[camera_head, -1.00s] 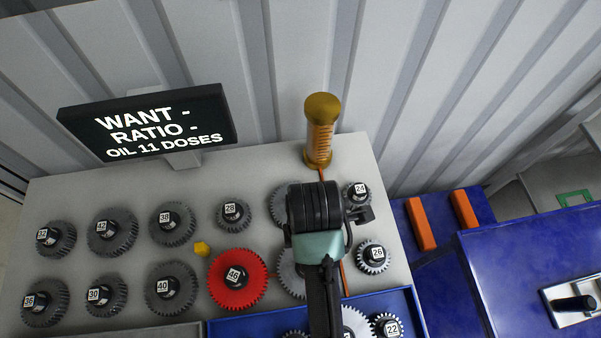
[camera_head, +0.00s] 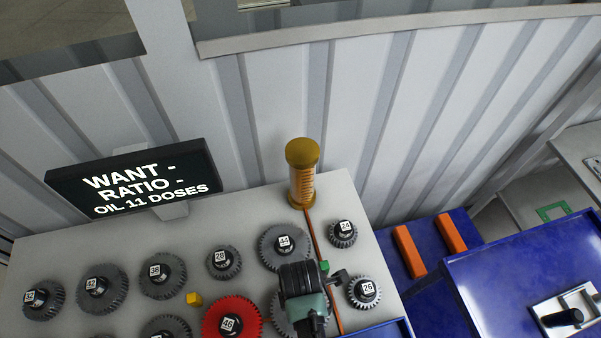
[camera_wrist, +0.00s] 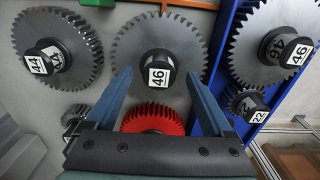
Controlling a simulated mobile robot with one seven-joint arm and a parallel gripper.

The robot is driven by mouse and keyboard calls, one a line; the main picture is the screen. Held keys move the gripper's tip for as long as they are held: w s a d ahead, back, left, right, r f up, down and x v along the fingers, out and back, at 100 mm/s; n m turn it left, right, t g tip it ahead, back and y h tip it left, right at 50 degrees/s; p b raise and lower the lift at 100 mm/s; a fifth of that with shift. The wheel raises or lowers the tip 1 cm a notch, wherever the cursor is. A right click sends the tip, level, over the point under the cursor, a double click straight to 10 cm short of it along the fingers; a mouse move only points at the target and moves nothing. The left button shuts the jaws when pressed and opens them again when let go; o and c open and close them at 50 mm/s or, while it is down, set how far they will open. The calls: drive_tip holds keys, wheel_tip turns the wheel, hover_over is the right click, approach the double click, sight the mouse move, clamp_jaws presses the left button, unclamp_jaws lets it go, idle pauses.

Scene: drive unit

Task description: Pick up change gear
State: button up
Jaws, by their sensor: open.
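A grey change gear marked 46 (camera_wrist: 158,38) lies in the upper middle of the wrist view, its black hub between and just beyond my fingertips. My gripper (camera_wrist: 158,84) is open with nothing between its blue fingers. In the head view my wrist hides most of that gear (camera_head: 277,318). A red gear also marked 46 (camera_head: 228,318) lies to its left; it shows behind my gripper in the wrist view (camera_wrist: 152,118). A grey gear marked 44 (camera_head: 270,250) lies farther back, at the left in the wrist view (camera_wrist: 75,70). My fingertips are hidden in the head view.
More numbered gears stand around, including 24 (camera_head: 343,240), 26 (camera_head: 364,302) and 28 (camera_head: 224,268). A blue tray (camera_wrist: 222,45) holds gears 46 and 22. An amber cylinder (camera_head: 302,190) and a display reading "OIL 11 DOSES" (camera_head: 135,180) stand at the back.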

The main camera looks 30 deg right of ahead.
drive_tip(key=shift+f, duration=0.85)
clamp_jaws()
drive_tip(key=shift+w+r, duration=0.1)
drive_tip(key=shift+w, duration=0.1)
